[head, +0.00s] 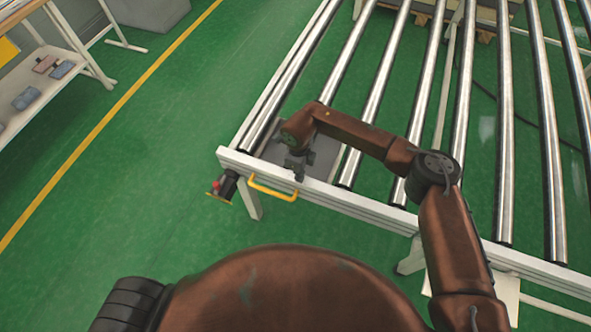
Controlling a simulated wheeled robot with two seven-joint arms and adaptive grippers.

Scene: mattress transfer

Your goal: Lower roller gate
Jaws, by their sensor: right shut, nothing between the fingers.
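A roller conveyor section (232,153) with a white frame and shiny metal rollers fills the right half of the head view. A yellow handle (272,191) sits on its near end rail, close to the left corner. My right gripper (299,176) is shut and empty just above the rail, at the right end of the yellow handle. I cannot tell whether it touches the handle or rail. My right arm reaches over the rollers and hides parts of them. My left gripper is not in view.
A small red-and-black fitting (217,187) sticks out at the rail's left corner. A workbench (75,40) with several small items stands at the upper left. A yellow floor line (108,104) crosses the open green floor left of the conveyor.

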